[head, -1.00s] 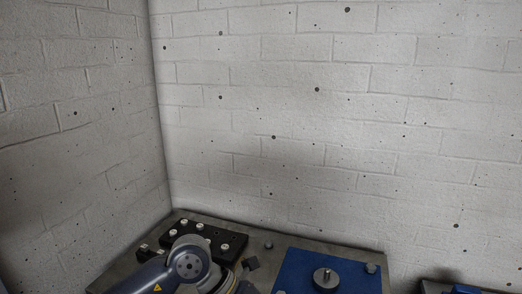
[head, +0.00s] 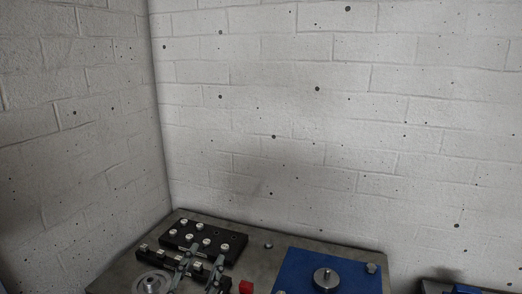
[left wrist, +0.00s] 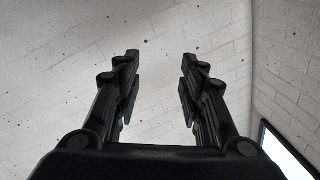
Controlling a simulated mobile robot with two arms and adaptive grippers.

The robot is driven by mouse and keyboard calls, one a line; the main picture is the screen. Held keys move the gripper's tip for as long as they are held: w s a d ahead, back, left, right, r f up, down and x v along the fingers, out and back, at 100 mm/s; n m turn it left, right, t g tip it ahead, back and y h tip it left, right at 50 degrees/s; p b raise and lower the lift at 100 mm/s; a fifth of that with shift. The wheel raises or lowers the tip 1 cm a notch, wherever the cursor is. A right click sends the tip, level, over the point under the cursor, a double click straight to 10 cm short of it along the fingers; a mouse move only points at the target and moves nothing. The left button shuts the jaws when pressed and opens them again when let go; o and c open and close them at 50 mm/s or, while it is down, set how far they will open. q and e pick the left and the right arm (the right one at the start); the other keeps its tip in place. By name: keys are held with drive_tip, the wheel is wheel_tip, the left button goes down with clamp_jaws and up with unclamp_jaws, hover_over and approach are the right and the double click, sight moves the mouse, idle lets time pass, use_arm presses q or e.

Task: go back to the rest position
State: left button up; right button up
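My left gripper (head: 203,257) shows at the bottom of the head view, in front of the black block. In the left wrist view its two fingers (left wrist: 160,57) are spread wide, with nothing between them and the brick wall behind. The black block (head: 232,239) carries several small silver pieces at the back left of the grey table. A blue plate (head: 300,264) to the right has a round metal hub (head: 326,278) on it. My right gripper is not in view.
A lower black strip with pale pieces (head: 165,254) and a round metal part (head: 152,284) are at the front left. A red block (head: 246,287) is near the bottom edge. Brick walls (head: 340,120) close off the left and back. A dark item with blue (head: 466,289) is at lower right.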

use_arm(q)
drive_tip(key=s+a+f+n+g+y, duration=0.2)
drive_tip(key=a+f+g, duration=0.1)
drive_tip(key=f, duration=0.3)
drive_tip(key=s+a+f+n+g+y, duration=0.1)
drive_tip(key=s+a+f+g, duration=0.15)
drive_tip(key=f, duration=0.35)
drive_tip(key=s+a+f+n+g, duration=0.1)
drive_tip(key=s+a+f+g, duration=0.1)
drive_tip(key=s+f+g, duration=0.55)
drive_tip(key=s+a+f+n+g, duration=0.1)
drive_tip(key=s+f+g, duration=0.2)
drive_tip(key=s+f, duration=0.8)
drive_tip(key=s+f+g, duration=0.1)
drive_tip(key=s+f, duration=0.1)
drive_tip(key=f, duration=1)
drive_tip(key=s+f, duration=0.3)
drive_tip(key=f, duration=1)
drive_tip(key=s+a+f+g+b, duration=0.1)
drive_tip(key=s+a+f, duration=0.2)
drive_tip(key=s+f, duration=1.3)
drive_tip(key=shift+s+f+b, duration=0.35)
drive_tip(key=shift+s, duration=0.05)
